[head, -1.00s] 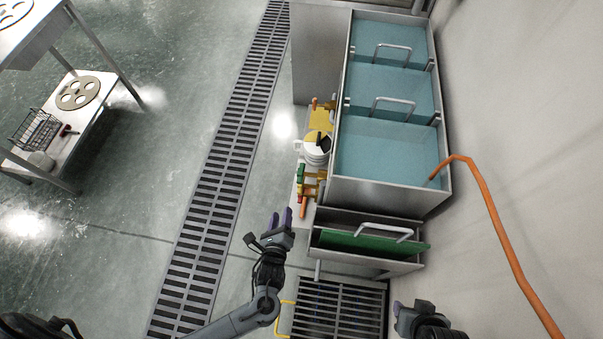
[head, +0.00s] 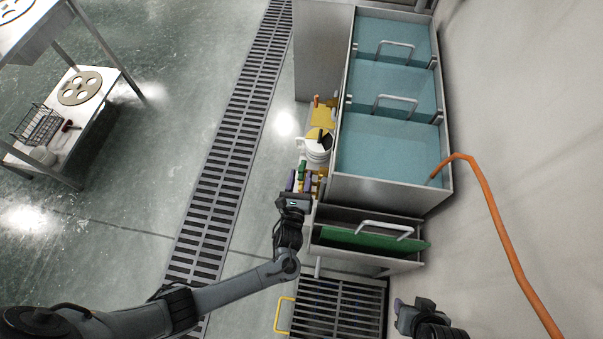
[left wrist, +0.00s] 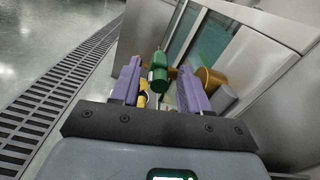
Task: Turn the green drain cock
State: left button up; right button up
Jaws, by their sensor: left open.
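The green drain cock (left wrist: 159,66) shows in the left wrist view, upright between the two purple fingers and a little beyond them. In the head view its green handle (head: 302,169) is a small patch beside the blue tank, just past my fingertips. My left gripper (head: 299,183) is open, with its fingers (left wrist: 158,85) on either side of the cock's line; I cannot tell whether they touch it. Yellow pipe parts (left wrist: 210,80) sit behind and to the right. My right gripper (head: 408,312) is at the bottom right of the head view, far from the cock; its finger state is unclear.
The tank (head: 388,150) with blue liquid stands right of the cocks. A white jug (head: 318,151) stands close beyond the green cock. A bin with a green panel (head: 365,240) is to the near right. An orange hose (head: 497,225) hangs over the tank.

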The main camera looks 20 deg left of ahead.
pick_arm(q)
jog(key=shift+x, duration=0.95)
jog(key=shift+c, duration=0.3)
grip_shut()
